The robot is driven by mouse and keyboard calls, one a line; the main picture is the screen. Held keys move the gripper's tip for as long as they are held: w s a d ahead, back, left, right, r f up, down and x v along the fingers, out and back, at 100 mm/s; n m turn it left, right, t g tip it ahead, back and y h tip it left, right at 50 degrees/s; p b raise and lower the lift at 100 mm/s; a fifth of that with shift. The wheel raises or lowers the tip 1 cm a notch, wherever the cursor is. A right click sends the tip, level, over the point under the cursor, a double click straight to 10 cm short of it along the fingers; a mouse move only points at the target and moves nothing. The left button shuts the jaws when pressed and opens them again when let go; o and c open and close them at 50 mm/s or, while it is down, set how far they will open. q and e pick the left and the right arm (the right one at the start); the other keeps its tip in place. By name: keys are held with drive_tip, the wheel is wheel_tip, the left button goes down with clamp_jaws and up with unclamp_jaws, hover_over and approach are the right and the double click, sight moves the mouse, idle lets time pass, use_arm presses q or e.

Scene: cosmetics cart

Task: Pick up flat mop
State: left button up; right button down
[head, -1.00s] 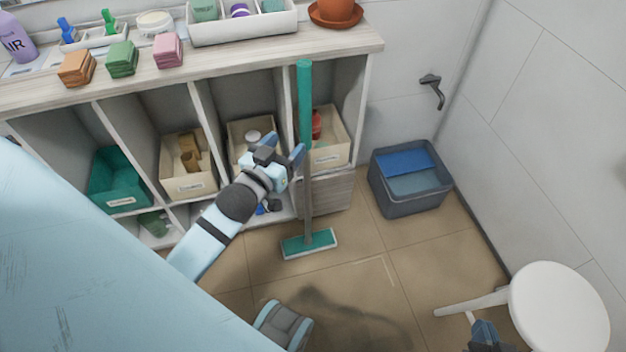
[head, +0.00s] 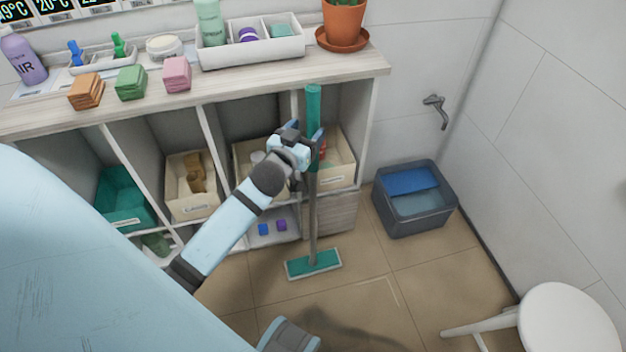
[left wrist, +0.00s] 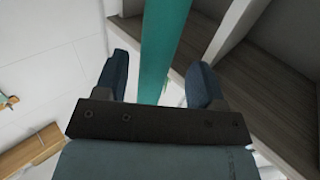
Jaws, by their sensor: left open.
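The flat mop (head: 313,225) stands upright in front of the shelf unit, with a green upper handle, a grey lower pole and a flat green head on the tiled floor. My left gripper (head: 304,140) is at the lower end of the green handle part. In the left wrist view, the green handle (left wrist: 163,50) runs between the two dark fingers of my left gripper (left wrist: 160,75). The fingers are open, with visible gaps on both sides of the handle.
The shelf unit (head: 375,75) with bins stands close behind the mop. A blue-grey bucket (head: 415,205) is on the floor to the right, and a white stool (head: 568,325) is at the lower right. A potted plant (head: 343,22) stands on the top. Floor between mop and stool is clear.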

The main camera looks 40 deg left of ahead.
sight(317, 122)
use_arm(q)
drive_tip(key=w, duration=0.4)
drive_tip(key=shift+b, duration=0.4)
drive_tip(key=shift+w, duration=0.25)
drive_tip(key=c, duration=1.1)
clamp_jaws()
use_arm(e)
drive_tip(key=shift+w+a+r+t+y, duration=0.35)
drive_tip(key=shift+a+r+t, duration=0.1)
drive_tip(key=shift+r, duration=0.25)
use_arm(q)
drive_tip(key=shift+r, duration=0.1)
